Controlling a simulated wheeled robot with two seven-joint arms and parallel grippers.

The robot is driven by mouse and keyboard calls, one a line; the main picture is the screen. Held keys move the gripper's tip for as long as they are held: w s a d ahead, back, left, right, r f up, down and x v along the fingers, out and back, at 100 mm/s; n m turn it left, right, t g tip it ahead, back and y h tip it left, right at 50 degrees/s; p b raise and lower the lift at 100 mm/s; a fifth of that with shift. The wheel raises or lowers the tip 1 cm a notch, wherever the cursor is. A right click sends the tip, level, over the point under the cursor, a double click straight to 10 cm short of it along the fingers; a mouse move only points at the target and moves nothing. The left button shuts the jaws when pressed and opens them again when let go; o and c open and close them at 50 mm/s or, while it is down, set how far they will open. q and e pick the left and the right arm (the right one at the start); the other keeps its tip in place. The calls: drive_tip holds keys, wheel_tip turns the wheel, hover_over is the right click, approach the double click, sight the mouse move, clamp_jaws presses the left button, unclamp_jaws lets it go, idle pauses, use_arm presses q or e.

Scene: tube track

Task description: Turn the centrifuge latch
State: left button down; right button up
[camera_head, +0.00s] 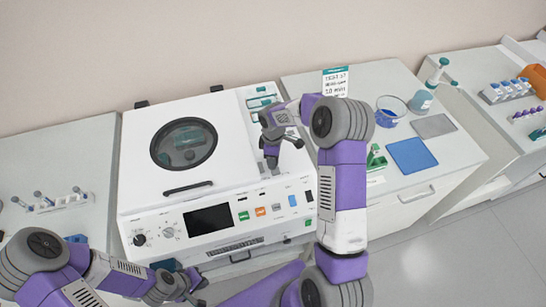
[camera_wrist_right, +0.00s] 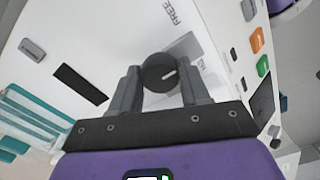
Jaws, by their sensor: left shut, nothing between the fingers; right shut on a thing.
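The centrifuge (camera_head: 240,165) is a white machine with a closed lid and a round dark window. Its latch is a dark round knob (camera_wrist_right: 160,72) with a white pointer line, seen in the right wrist view between my fingers. The word FREE (camera_wrist_right: 172,13) is printed near it. My right gripper (camera_head: 271,162) is over the right part of the centrifuge top, shut on the latch knob; it also shows in the right wrist view (camera_wrist_right: 160,82). In the head view the gripper hides the knob. My left gripper (camera_head: 198,287) is shut and empty, low in front of the centrifuge.
The front panel has a dark screen (camera_head: 208,219), dials and coloured buttons. A teal-striped rack (camera_head: 262,98) lies behind my right gripper. A blue mat (camera_head: 411,155), a beaker (camera_head: 390,112) and bottles stand on the right bench. A tube rack (camera_head: 62,202) is at left.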

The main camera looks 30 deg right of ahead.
drive_tip(key=shift+w+r, duration=0.1)
drive_tip(key=o, duration=1.1)
drive_tip(key=shift+c, duration=0.2)
wheel_tip(320, 180, up, 8)
drive_tip(key=shift+f, duration=0.25)
